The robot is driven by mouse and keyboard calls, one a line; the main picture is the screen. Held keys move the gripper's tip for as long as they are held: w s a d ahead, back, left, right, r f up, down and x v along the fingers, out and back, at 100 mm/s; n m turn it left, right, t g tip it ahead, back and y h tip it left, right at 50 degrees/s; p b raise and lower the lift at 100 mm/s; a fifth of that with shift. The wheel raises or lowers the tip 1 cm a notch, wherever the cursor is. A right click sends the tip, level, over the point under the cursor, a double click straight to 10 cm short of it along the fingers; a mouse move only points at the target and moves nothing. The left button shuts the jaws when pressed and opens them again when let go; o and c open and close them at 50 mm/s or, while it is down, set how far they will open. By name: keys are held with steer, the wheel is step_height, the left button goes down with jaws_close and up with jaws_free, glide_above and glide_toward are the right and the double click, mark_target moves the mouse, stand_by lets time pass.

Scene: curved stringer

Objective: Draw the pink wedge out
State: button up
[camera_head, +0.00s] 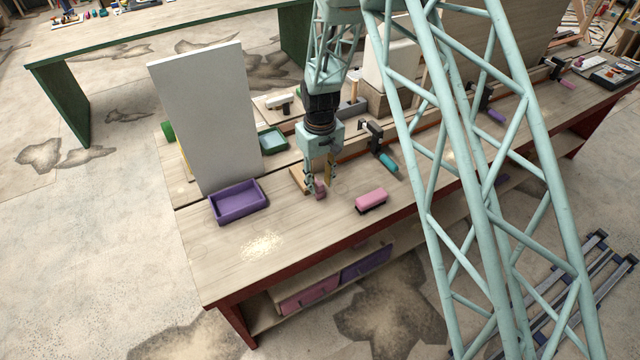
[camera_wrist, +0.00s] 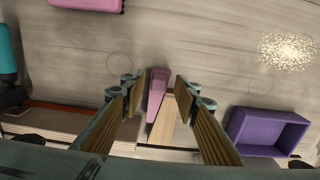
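The pink wedge (camera_head: 320,190) lies on the workbench, just under my gripper (camera_head: 315,178) in the head view. In the wrist view the wedge (camera_wrist: 157,90) points its blunt end away from me and narrows towards my palm. It lies against a pale wooden piece (camera_wrist: 166,122); I cannot tell how tightly they touch. My gripper (camera_wrist: 160,88) is open, with one finger on each side of the wedge and a visible gap to both fingers. The wedge's narrow end is partly hidden.
A purple tray (camera_head: 238,203) stands left of the wedge, and a pink block (camera_head: 371,201) lies to its right. A teal-handled clamp (camera_head: 384,160) is behind the block. A tall grey panel (camera_head: 208,115) rises behind the tray. The bench front (camera_head: 290,235) is clear.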

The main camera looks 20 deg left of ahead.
step_height(320, 180, up, 11)
stand_by(0.7)
stand_by(0.3)
steer(key=s+d+r+m+t+b, duration=0.15)
steer(key=s+d+r, duration=0.25)
steer(key=d+r, duration=0.4)
steer(key=s+d+r+m+b, duration=0.15)
steer(key=s+d+r, duration=0.25)
steer(key=d+r, duration=0.5)
steer(key=s+d+r+m+b, duration=0.1)
steer(key=s+d+r+b, duration=0.25)
steer(key=d+r, duration=0.45)
steer(key=s+d+r+m+t+b, duration=0.1)
steer(key=s+d+r, duration=0.1)
steer(key=s+d, duration=0.4)
steer(key=s+d+r+m+t+b, duration=0.1)
steer(key=s+d+r+m, duration=0.15)
steer(key=s+d, duration=0.45)
steer(key=s+d+f+m+b, duration=0.1)
steer(key=s+d, duration=0.1)
steer(key=s, duration=0.6)
steer(key=s+d+f+b, duration=0.1)
steer(key=s+d+b, duration=0.1)
steer(key=s, duration=0.7)
steer(key=shift+s+f+m, duration=0.2)
steer(key=shift+f+m, duration=0.1)
steer(key=shift+m, duration=0.05)
